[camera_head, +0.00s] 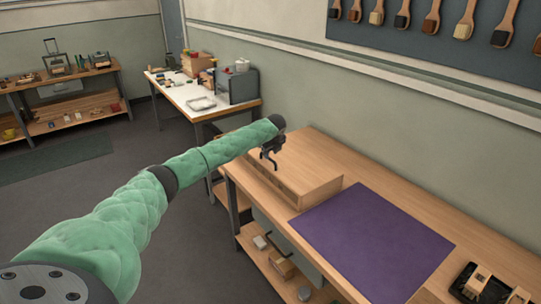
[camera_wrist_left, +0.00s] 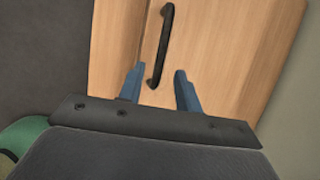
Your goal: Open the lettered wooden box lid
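The wooden box (camera_head: 312,178) is a low, light-wood box on the bench, just left of the purple mat. No lettering can be made out on it. My left gripper (camera_head: 268,160) is over the box's far left part, reaching from the left. In the left wrist view the wooden surface (camera_wrist_left: 225,45) fills the middle and carries a dark bar handle (camera_wrist_left: 163,45). My left gripper (camera_wrist_left: 158,85) is open there, its two blue fingers on either side of the handle's lower end. Contact with the handle cannot be told. The lid looks closed. My right gripper is not in view.
The purple mat (camera_head: 372,239) lies flat and bare on the wooden bench (camera_head: 480,235). A black tray with wooden blocks (camera_head: 481,283) stands at the lower right. Brushes (camera_head: 433,17) hang on the wall board. A white-topped table (camera_head: 185,98) with boxes stands behind.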

